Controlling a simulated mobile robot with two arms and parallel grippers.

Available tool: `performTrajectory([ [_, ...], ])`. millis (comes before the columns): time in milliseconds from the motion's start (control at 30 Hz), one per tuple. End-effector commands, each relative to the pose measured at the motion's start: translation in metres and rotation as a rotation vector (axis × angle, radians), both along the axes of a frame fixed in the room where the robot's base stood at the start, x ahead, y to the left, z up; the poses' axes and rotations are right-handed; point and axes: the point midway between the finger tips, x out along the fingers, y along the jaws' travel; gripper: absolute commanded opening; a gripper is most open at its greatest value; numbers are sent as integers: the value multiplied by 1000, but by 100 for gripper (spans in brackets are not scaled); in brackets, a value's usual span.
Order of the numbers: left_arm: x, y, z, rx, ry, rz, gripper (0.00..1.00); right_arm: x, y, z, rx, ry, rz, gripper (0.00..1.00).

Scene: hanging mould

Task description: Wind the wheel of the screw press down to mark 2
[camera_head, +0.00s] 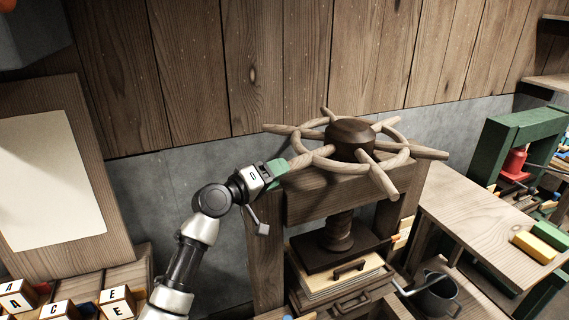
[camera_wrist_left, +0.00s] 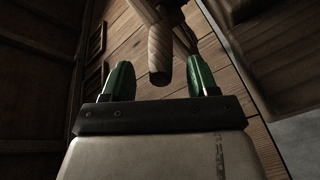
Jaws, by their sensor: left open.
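The screw press wheel (camera_head: 352,150) is wooden, with a dark round hub, a pale rim and several spokes that reach past the rim as handles. It sits on top of the press frame (camera_head: 330,194). The wooden screw (camera_head: 338,232) runs below it to a dark pressing plate (camera_head: 340,252). My left gripper (camera_head: 280,168) has green fingers and is at the end of the left-hand spoke. In the left wrist view the open fingers (camera_wrist_left: 160,82) stand either side of a spoke end (camera_wrist_left: 159,55), with gaps visible. Mark 2 cannot be made out. My right gripper is not in view.
A stack of boards or paper (camera_head: 338,276) lies under the plate. A grey metal pot (camera_head: 438,296) stands right of the press. A wooden table (camera_head: 475,215) holds a yellow block (camera_head: 534,247). Lettered blocks (camera_head: 118,301) lie at the lower left. A plank wall stands behind.

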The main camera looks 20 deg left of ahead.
Motion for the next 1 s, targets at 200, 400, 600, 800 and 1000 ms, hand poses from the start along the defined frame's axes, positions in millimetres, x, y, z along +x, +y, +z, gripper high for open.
performTrajectory([
  [200,21,-14,1,0,1,1,59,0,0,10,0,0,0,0],
  [400,25,-17,-1,1,0,1,59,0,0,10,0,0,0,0],
  [600,25,-17,-1,1,0,1,53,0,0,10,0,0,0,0],
  [800,25,-17,-1,1,0,1,22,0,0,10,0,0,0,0],
  [1000,25,-17,-1,1,0,2,0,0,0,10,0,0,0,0],
])
